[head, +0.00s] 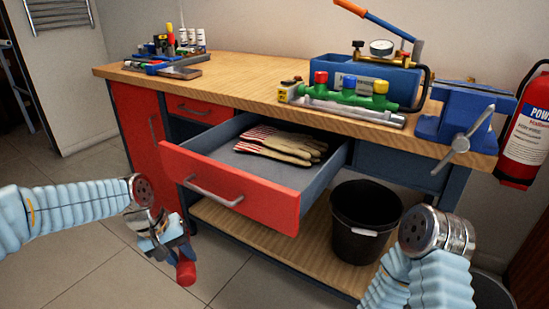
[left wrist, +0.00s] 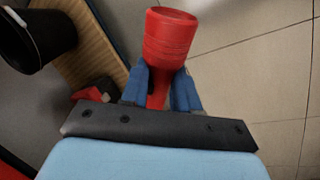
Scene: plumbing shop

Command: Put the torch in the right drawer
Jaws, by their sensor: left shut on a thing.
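The red torch (head: 186,273) is in my left gripper (head: 178,250), low in front of the bench and outside the drawer. In the left wrist view the torch's wide ribbed red end (left wrist: 171,35) sticks out past the blue fingers of the left gripper (left wrist: 160,92), which are shut on its narrower part. The right drawer (head: 235,190) has a red front with a grey handle and is pulled well out. It stands above and to the right of the torch. My right wrist shows at the lower right, but its gripper is not visible.
Striped work gloves (head: 285,143) lie in the open drawer, with bare floor around them. A smaller red drawer (head: 200,108) to its left is shut. A black bucket (head: 365,220) stands on the lower shelf. A blue vise (head: 465,125) and a manifold (head: 345,92) are on the worktop.

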